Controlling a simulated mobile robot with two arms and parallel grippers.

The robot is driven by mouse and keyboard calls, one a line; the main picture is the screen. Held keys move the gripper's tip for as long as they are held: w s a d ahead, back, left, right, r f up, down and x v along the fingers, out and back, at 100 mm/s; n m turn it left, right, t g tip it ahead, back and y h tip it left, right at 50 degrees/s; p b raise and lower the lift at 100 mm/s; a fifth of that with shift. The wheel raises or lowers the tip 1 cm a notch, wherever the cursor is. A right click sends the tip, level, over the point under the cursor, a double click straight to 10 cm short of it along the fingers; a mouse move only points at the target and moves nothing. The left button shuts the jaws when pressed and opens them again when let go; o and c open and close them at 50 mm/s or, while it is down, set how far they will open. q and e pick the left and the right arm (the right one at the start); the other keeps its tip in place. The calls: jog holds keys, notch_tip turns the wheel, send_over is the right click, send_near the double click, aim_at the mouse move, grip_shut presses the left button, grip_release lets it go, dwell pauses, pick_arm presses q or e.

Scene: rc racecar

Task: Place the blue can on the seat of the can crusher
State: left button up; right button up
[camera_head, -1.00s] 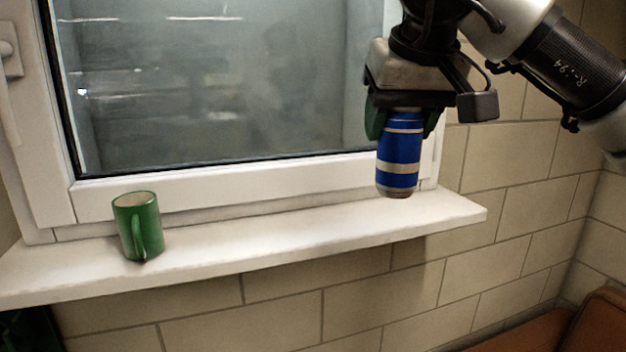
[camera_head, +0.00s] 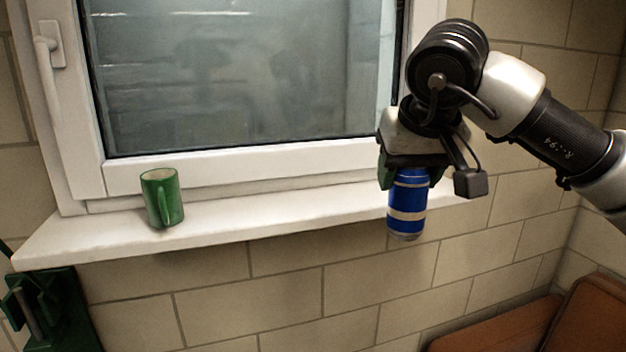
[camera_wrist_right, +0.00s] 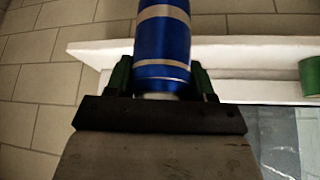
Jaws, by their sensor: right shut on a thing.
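The blue can (camera_head: 407,210), with pale bands, hangs upright in my right gripper (camera_head: 408,176), which is shut on its upper part. The can is in front of the right part of the window sill, and its base shows lower than the sill's edge in the head view. In the right wrist view the can (camera_wrist_right: 162,45) sits between the green fingers of the gripper (camera_wrist_right: 160,82). A dark green device with a grey bar, which looks like the can crusher (camera_head: 62,305), shows partly at the lower left; its seat cannot be made out. My left gripper is not in view.
A green mug (camera_head: 162,198) stands on the left part of the white window sill (camera_head: 280,222). The window (camera_head: 240,80) and tiled wall are behind. Brown seat-like furniture (camera_head: 500,328) is at the lower right. The space in front of the wall below the sill looks clear.

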jog(key=s+d+f, duration=0.1)
jog(key=d+f, duration=0.1)
jog(key=f, duration=0.8)
jog(key=s+d+f, duration=0.2)
jog(key=f, duration=0.8)
jog(key=s+d+f, duration=0.2)
jog(key=s+f, duration=0.7)
jog(key=f, duration=0.2)
jog(key=shift+d+m, duration=0.15)
jog(key=shift+m, duration=0.25)
jog(key=shift+f, duration=0.1)
